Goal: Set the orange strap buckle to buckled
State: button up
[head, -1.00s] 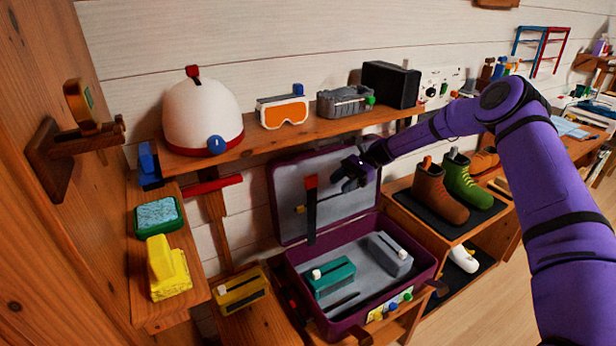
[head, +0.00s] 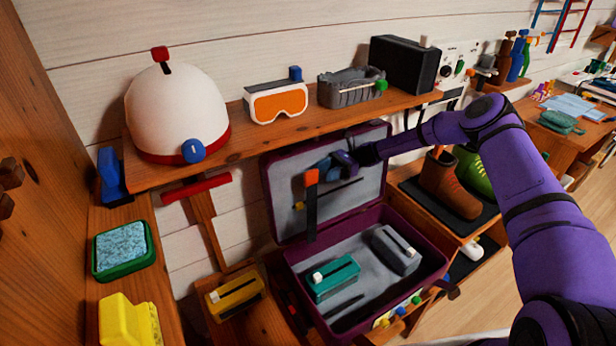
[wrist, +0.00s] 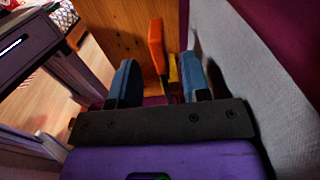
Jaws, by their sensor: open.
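The orange buckle end (head: 312,177) tops a dark upright strap (head: 311,215) in front of the open lid (head: 270,190) of a purple case. A small yellow piece (head: 298,206) sits beside the strap. My gripper (head: 320,168) is just right of the orange end, near the lid's grey lining. In the wrist view my gripper (wrist: 157,64) has its two blue fingers apart. The orange buckle end (wrist: 156,45) shows between them, farther ahead, with the yellow piece (wrist: 173,70) to its right. No contact is visible.
The case's purple base (head: 430,262) holds a teal box (head: 333,280) and a grey box (head: 394,252). A wooden shelf (head: 225,150) above carries a white helmet (head: 172,108), orange goggles (head: 278,105) and a black box (head: 402,62). Boots (head: 447,185) stand at right.

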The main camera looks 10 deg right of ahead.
aim_at(304, 179)
jog(key=x, duration=0.6)
jog(key=shift+s+a, duration=0.2)
jog(key=shift+a, duration=0.15)
jog(key=shift+c, duration=0.4)
grip_shut()
